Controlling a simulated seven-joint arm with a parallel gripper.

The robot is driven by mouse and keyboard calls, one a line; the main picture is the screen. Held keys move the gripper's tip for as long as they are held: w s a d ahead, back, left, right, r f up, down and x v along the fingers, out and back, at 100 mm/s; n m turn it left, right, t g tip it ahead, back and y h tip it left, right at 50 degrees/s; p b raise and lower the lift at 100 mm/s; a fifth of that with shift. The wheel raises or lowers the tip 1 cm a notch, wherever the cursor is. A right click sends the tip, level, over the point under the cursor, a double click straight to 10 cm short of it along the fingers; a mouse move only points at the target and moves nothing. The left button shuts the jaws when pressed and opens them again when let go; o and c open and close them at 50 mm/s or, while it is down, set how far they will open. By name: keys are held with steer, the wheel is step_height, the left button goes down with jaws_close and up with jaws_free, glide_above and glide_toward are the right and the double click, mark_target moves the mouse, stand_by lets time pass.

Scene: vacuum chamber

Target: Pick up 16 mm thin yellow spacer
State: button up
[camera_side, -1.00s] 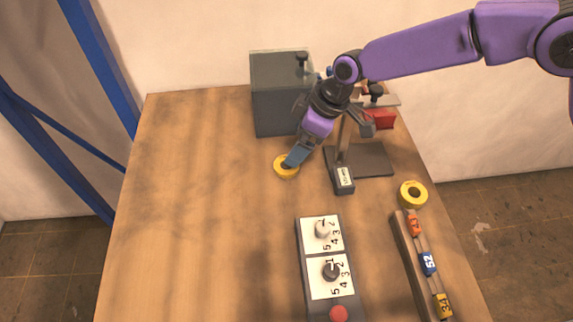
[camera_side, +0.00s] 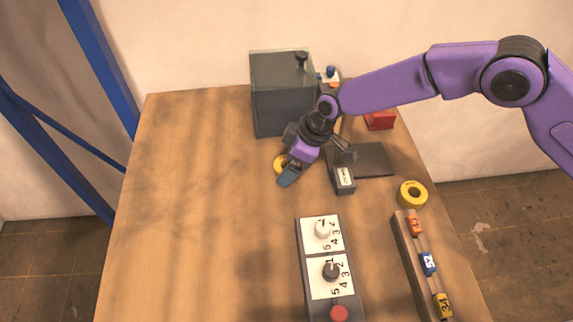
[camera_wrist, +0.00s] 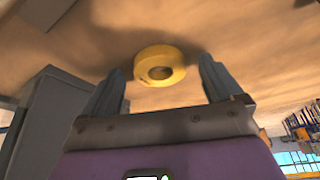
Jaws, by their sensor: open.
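A yellow ring-shaped spacer (camera_side: 279,163) lies flat on the table in front of the grey chamber box. In the side view my gripper (camera_side: 288,178) partly covers it. In the wrist view the whole yellow ring (camera_wrist: 160,65) shows, ahead of and between my two open fingers (camera_wrist: 162,88), touching neither. A second yellow ring (camera_side: 413,194) with a dark centre lies at the right, above the wooden rack. Neither ring's thickness marking can be read, so I cannot tell which is the 16 mm thin one.
The grey chamber box (camera_side: 283,95) stands behind my gripper. A stand with a dark base (camera_side: 362,160) is close on the right. A dial panel (camera_side: 327,262) and a rack with numbered blocks (camera_side: 414,262) lie in front. The table's left side (camera_side: 180,210) is clear.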

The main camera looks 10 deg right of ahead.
steer(key=c, duration=1.1)
